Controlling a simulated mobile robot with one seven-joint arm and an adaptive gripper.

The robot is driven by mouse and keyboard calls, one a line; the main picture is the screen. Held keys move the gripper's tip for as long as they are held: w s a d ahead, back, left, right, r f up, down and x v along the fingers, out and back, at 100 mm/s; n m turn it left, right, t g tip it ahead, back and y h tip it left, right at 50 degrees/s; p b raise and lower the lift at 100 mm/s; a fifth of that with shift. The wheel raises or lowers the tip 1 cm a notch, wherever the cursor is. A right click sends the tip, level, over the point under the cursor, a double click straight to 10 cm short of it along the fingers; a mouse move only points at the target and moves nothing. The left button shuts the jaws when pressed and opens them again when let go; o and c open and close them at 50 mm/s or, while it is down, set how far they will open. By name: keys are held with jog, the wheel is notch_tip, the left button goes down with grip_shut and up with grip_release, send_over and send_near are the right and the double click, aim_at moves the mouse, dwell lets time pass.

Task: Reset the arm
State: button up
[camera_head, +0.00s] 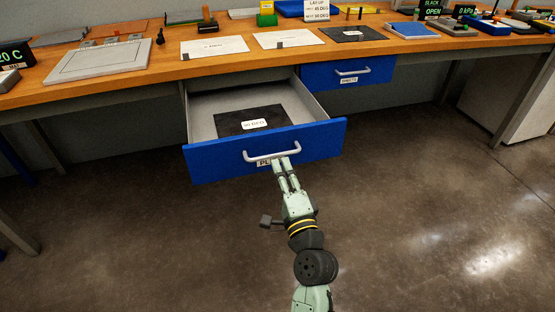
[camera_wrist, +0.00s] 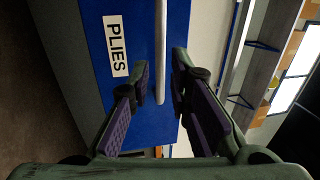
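My gripper (camera_head: 283,172) is at the front of an open blue drawer (camera_head: 205,165), just below its silver bar handle (camera_head: 262,156). In the wrist view my gripper (camera_wrist: 161,78) has its two purple-padded fingers apart. The handle (camera_wrist: 176,50) runs through the gap between the fingertips, closer to the right finger. I cannot tell whether a finger touches it. The blue drawer front with a white PLIES label (camera_wrist: 116,45) fills the view behind the fingers. The arm is stretched out forward from the bottom of the head view.
The drawer hangs out below a wooden workbench (camera_head: 120,72) and holds a dark sheet (camera_head: 240,117) with a white label. A second blue drawer (camera_head: 330,75) to the right is shut. Papers, trays and small signs stand on the bench. The floor (camera_head: 430,220) to the right is clear.

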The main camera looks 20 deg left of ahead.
jog(key=shift+v, duration=1.05)
jog(key=shift+r, duration=0.1)
